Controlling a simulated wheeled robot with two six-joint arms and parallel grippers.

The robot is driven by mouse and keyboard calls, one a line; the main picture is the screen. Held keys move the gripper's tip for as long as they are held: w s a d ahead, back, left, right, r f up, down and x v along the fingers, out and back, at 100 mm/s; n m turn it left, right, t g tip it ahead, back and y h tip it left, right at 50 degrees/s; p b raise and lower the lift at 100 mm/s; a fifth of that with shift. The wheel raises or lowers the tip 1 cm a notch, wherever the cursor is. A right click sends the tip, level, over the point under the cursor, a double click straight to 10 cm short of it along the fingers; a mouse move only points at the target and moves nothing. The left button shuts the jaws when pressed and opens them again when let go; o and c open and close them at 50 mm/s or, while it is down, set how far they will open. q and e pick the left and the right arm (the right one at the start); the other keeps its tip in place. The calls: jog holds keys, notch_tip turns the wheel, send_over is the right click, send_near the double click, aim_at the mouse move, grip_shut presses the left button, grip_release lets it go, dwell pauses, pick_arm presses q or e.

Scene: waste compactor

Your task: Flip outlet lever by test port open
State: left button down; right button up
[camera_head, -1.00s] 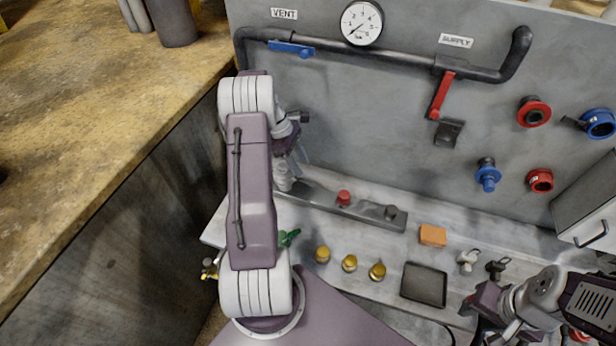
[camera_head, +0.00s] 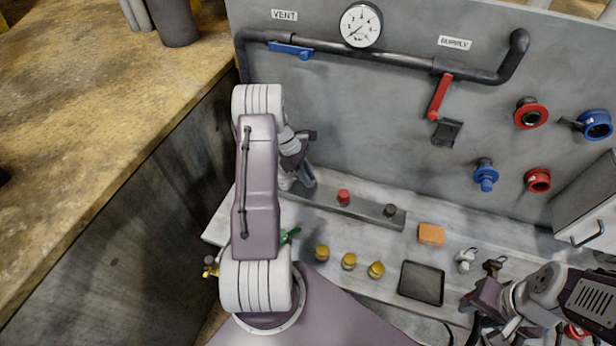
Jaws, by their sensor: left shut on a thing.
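A small green lever-like part (camera_head: 289,236) shows beside my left arm on the bench ledge. Most of it is hidden behind that arm, and I cannot tell for sure that it is the outlet lever. A brass fitting (camera_head: 210,267) shows on the arm's other side; no test port label is readable. My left gripper (camera_head: 302,174) is low by the left end of the grey bar, partly behind my arm. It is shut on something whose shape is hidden. My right gripper (camera_head: 482,297) is at the lower right, near small white and black fittings; its finger gap is unclear.
A grey bar (camera_head: 368,208) with a red and a black knob lies on the ledge. Brass knobs (camera_head: 348,261), an orange block (camera_head: 431,234) and a dark tray (camera_head: 421,283) stand nearby. The panel carries a blue lever (camera_head: 290,50) under VENT and a red lever (camera_head: 439,96) under SUPPLY.

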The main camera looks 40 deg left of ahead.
pick_arm(q)
jog(key=shift+a+r+t+h+b, duration=0.2)
jog(key=shift+t+h+b, duration=0.1)
jog(key=shift+h, duration=0.3)
jog(key=shift+r, duration=0.15)
jog(key=c, duration=1.3)
grip_release()
jog(key=b+v, duration=0.2)
jog(key=v, duration=0.7)
jog(key=shift+a, duration=0.15)
